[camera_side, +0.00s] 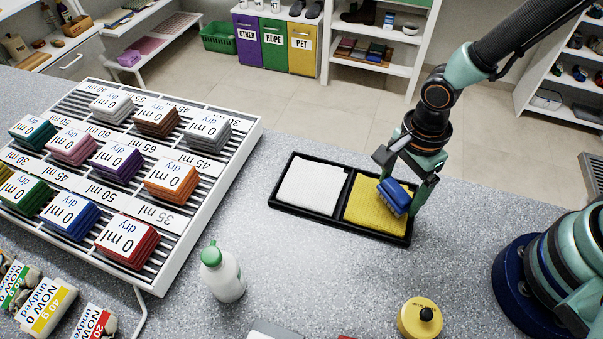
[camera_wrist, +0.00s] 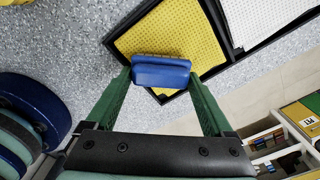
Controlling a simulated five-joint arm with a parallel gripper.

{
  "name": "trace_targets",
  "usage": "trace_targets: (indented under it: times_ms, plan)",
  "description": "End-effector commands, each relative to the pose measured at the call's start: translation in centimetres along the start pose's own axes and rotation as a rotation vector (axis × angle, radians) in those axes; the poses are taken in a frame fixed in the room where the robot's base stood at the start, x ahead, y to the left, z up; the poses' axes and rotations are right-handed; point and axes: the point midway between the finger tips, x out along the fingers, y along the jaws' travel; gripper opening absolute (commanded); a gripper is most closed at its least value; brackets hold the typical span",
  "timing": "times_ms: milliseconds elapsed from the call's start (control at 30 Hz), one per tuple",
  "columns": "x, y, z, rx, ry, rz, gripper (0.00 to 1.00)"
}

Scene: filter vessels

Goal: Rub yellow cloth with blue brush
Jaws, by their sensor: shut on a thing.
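The yellow cloth (camera_side: 372,207) lies flat in the right compartment of a black tray (camera_side: 316,211). It also shows in the wrist view (camera_wrist: 165,32). My gripper (camera_side: 404,190) is shut on the blue brush (camera_side: 394,196), at the cloth's right part. In the wrist view the blue brush (camera_wrist: 160,71) sits between my two green fingers, over the cloth's corner near the tray edge. The brush is tilted in the side view, with its paler bristle side toward the cloth. I cannot tell whether the bristles touch the cloth.
A white cloth (camera_side: 312,186) lies in the tray's left compartment. A white bottle with a green cap (camera_side: 222,272) and a yellow round container with a black knob (camera_side: 420,318) stand in front. A slatted rack (camera_side: 240,135) with stacked colored cloths stands left.

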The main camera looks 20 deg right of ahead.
Motion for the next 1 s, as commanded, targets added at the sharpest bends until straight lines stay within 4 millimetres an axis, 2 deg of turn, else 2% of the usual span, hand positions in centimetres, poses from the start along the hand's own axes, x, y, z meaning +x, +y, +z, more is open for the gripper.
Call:
trace_targets:
  times_ms: [167, 233, 300, 1000]
  plan:
    - [0.0, 1.3, -1.1, 0.001, 0.001, 0.002, 0.26]
    - [-0.8, 1.0, -0.9, 0.0, -0.001, -0.003, 0.26]
    - [-2.5, 1.0, -0.9, 0.0, -0.003, -0.007, 0.26]
    - [-8.1, 1.1, -1.0, 0.0, 0.0, -0.001, 0.26]
